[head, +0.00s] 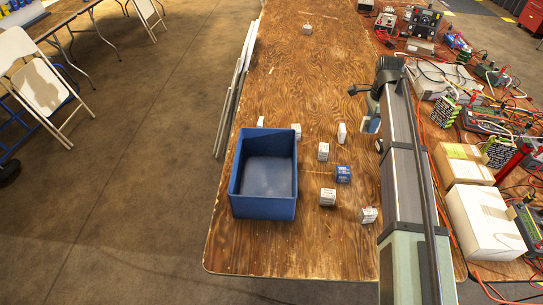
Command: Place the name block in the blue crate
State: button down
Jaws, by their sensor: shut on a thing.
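The blue crate (234,182) stands open and empty on the wooden table, left of the blocks. My gripper (371,110) is to the right of the crate, beside my arm, and partly hidden by it. It is shut on a white and blue block (370,125). Which block is the name block cannot be told, as the print is too small. A blue block (343,174) and white printed blocks (323,152), (328,197), (368,215) stand right of the crate.
More white blocks stand behind the crate (296,130), near my gripper (342,132) and far back (307,29). Boxes (485,222), cables and electronics crowd the right side. The wooden table (290,75) is mostly clear behind the blocks. Folding chairs (35,80) are at the left.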

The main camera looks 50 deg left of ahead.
notch_tip(320, 180, up, 3)
jog(key=shift+s+a+f, duration=0.15)
jog(key=shift+f, duration=0.05)
jog(key=s+a+n, duration=0.2)
jog(key=s+a, duration=0.2)
jog(key=s, duration=0.4)
jog(key=s+a+n, duration=0.2)
jog(key=s+a, duration=0.3)
jog(key=s, duration=0.3)
jog(key=n, duration=0.4)
send_over(266, 183)
notch_tip(266, 183, down, 5)
jog(key=shift+f, duration=5.15)
jog(key=shift+f, duration=0.1)
jog(key=c, duration=0.9)
grip_release()
